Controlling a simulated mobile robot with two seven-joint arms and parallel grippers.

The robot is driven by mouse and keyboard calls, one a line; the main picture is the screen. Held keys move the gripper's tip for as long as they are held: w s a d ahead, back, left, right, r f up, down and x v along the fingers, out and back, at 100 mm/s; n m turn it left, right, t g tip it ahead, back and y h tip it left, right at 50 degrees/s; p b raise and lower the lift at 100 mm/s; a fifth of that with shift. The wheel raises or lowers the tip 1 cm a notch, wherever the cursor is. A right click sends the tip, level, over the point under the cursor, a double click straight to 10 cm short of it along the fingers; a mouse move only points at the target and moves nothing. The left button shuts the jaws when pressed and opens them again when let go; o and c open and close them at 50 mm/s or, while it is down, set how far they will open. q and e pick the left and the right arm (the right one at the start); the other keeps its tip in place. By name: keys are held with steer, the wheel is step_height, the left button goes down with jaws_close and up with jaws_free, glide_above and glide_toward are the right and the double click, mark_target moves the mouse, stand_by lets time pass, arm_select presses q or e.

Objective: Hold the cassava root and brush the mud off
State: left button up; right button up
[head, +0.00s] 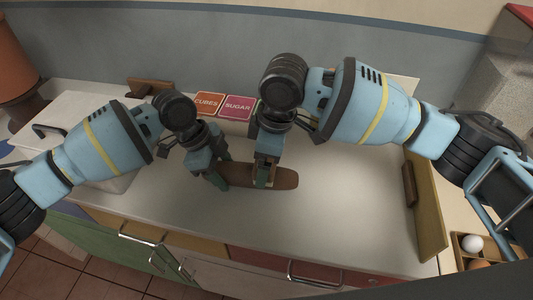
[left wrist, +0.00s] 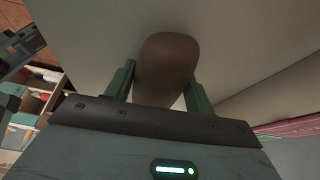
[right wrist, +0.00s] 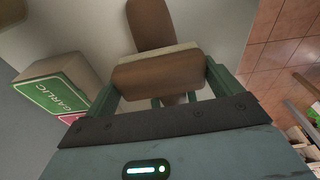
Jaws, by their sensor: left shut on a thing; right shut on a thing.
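The cassava root (head: 286,178) is a long brown piece with rounded ends, lying lengthwise low over the pale counter. My left gripper (head: 218,179) is shut on its left end. In the left wrist view the root (left wrist: 167,62) sits between the two fingers. My right gripper (head: 265,180) is over the root's middle, fingers down. It is shut on a brown brush (right wrist: 160,73) with a pale bristle strip, and the root (right wrist: 150,22) shows just beyond it. The brush is at the root, but whether the bristles touch is unclear. Mud is hard to tell from the brown skin.
Boxes marked CUBES (head: 208,102) and SUGAR (head: 238,107) are behind the grippers. A green GARLIC box (right wrist: 58,93) shows in the right wrist view. A wooden board (head: 430,205) edges the right side, with an egg (head: 472,243) beyond. The counter right of the root is clear.

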mark_target(277, 171)
steer(key=shift+f, duration=0.15)
steer(key=shift+d, duration=0.1)
steer(key=shift+s+d, duration=0.2)
steer(key=shift+d, duration=0.5)
steer(key=shift+s+d+f, duration=0.1)
steer(key=shift+s+d, duration=0.05)
steer(key=shift+d, duration=0.55)
steer(key=shift+a, duration=0.1)
steer(key=shift+w+a, duration=0.15)
steer(key=shift+a, duration=0.45)
steer(key=shift+w+a, duration=0.15)
steer(key=shift+a, duration=0.4)
steer(key=shift+a, duration=0.15)
